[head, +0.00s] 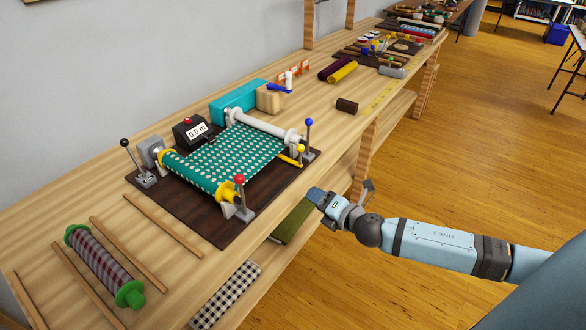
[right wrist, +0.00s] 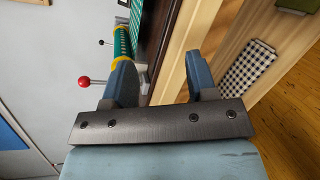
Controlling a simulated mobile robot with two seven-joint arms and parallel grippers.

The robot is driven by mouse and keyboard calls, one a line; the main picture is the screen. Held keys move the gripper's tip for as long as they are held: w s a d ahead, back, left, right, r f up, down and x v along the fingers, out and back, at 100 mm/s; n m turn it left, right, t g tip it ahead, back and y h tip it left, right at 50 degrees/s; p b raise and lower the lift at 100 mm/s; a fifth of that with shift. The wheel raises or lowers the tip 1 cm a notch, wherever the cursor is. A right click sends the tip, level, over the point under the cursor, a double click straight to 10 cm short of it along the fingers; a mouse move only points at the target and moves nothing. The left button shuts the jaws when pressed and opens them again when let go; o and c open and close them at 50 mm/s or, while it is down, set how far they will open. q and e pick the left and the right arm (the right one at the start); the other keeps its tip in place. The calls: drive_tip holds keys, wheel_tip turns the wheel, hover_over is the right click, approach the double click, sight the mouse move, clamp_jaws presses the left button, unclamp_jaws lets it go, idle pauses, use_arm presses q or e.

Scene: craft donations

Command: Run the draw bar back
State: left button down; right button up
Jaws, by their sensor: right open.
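A winding machine sits on a dark baseboard (head: 205,215) on the bench. Teal cloth with pale dots (head: 235,152) runs from a yellow-flanged roll (head: 190,172) in front to a white roller (head: 262,124) behind. A yellow bar with a yellow knob (head: 300,148) stands at the cloth's right edge; I cannot tell which part is the draw bar. Levers carry a red knob (head: 239,179), a blue knob (head: 308,121) and a black knob (head: 124,142). My right gripper (head: 342,190) is open and empty, off the bench's front edge, apart from the machine; its fingers show in the right wrist view (right wrist: 161,75).
A counter box (head: 196,131) reads 0.0 m beside the machine. A green-ended roll (head: 103,262) and wooden strips lie at the front left. A brown block (head: 347,105) and coloured rolls lie farther back. Folded cloth lies on the shelf below.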

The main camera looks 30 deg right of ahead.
sight(301, 148)
drive_tip(key=w+d+r+n+t+y+b, duration=0.15)
drive_tip(key=w+d+r+n+b, duration=0.25)
drive_tip(key=w+d+n+b, duration=0.45)
drive_tip(key=shift+n+t+h, duration=0.25)
drive_tip(key=shift+n, duration=0.7)
drive_tip(key=w+a+p, duration=0.1)
drive_tip(key=w, duration=0.2)
drive_tip(key=w+a+p, duration=0.1)
drive_tip(key=w, duration=0.3)
drive_tip(key=w+a+p, duration=0.1)
drive_tip(key=w, duration=0.2)
drive_tip(key=shift+w+a+f, duration=0.15)
drive_tip(key=shift+w+f, duration=0.1)
drive_tip(key=shift+w, duration=0.15)
clamp_jaws()
